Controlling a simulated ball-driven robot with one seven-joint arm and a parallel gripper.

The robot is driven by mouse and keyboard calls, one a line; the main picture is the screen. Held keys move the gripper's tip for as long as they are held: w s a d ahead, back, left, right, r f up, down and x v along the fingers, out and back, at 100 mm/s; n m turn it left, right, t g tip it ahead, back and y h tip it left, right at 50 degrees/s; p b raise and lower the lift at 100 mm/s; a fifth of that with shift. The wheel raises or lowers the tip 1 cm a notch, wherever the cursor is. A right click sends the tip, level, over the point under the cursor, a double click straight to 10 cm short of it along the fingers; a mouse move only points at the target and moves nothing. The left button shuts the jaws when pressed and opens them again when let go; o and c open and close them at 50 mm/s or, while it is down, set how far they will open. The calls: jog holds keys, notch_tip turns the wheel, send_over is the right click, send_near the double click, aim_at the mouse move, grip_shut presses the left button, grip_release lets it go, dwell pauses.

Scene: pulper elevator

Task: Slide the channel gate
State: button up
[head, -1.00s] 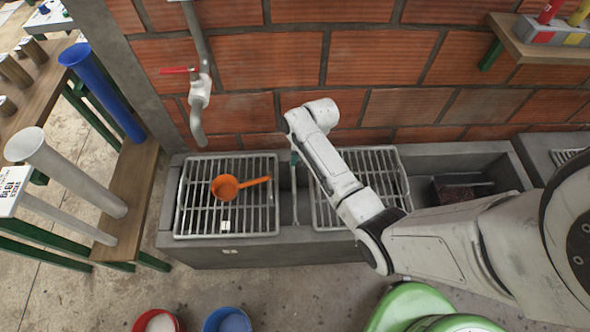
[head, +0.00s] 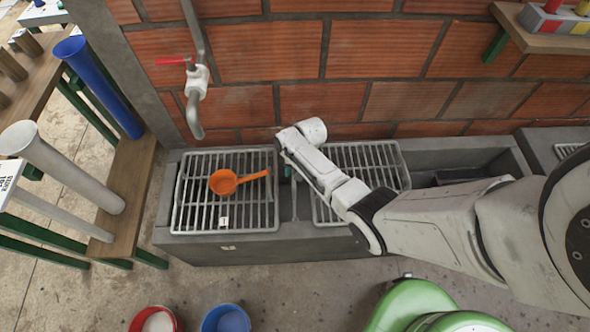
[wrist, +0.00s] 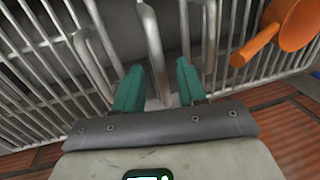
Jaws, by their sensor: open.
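The channel gate, a narrow grey metal piece, stands in the gap between the two slotted racks; a part of it shows in the head view (head: 294,205), with its top hidden by my arm. In the wrist view an upright metal bar (wrist: 154,45), apparently the gate's handle, lies between my fingers. My gripper (wrist: 160,82) is open, with one teal fingertip on each side of that bar. I cannot tell whether either finger touches it. In the head view my gripper (head: 287,171) is mostly hidden behind my wrist, over the gap.
An orange ladle (head: 224,182) lies on the left rack (head: 190,215), close to my gripper. The right rack (head: 375,160) is partly under my arm. A brick wall (head: 345,55) and a red-handled tap (head: 196,78) stand behind.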

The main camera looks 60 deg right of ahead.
jog(key=shift+c, duration=0.4)
grip_shut()
